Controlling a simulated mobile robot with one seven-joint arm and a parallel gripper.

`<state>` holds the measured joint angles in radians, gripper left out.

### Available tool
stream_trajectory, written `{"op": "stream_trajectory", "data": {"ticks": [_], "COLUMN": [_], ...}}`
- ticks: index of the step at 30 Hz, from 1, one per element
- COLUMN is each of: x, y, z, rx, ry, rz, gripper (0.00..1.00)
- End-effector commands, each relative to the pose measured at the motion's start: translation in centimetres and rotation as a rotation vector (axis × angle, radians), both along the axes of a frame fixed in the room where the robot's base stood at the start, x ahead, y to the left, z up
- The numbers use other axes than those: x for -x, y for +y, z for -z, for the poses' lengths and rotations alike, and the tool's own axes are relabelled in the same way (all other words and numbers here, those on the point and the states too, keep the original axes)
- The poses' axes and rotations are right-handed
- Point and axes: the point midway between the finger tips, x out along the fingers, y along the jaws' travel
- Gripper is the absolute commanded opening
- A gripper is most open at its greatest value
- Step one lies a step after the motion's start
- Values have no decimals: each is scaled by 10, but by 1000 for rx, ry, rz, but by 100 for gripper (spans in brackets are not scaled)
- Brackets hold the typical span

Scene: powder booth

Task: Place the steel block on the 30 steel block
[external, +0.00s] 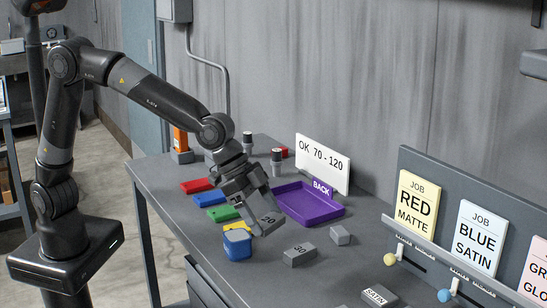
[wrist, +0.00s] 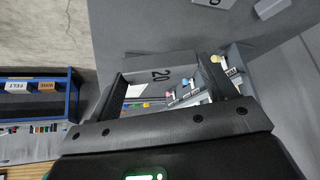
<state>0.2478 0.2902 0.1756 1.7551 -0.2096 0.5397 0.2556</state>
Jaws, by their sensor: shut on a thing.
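My gripper (external: 252,200) is shut on a grey steel block (external: 267,222) marked 20 and holds it tilted above the table. The held block also shows between the fingers in the wrist view (wrist: 178,75). The 30 steel block (external: 300,254) lies on the grey table, to the right of and below the held block in the external view. The two blocks are apart. A partly cut-off marked block (wrist: 212,3) shows at the top edge of the wrist view.
A purple tray (external: 308,207) is behind. A job-card rack (external: 455,212) stands at the right.

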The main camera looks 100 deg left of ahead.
Motion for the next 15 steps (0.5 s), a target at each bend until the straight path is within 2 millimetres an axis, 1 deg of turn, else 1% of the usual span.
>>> {"op": "stream_trajectory", "data": {"ticks": [9,12,15], "x": [-32,-42,-50], "y": [61,78,90], "z": [41,53,61], "rx": [1,1,1], "ry": [2,0,0], "rz": [-11,-9,-7], "gripper": [47,47,47]}}
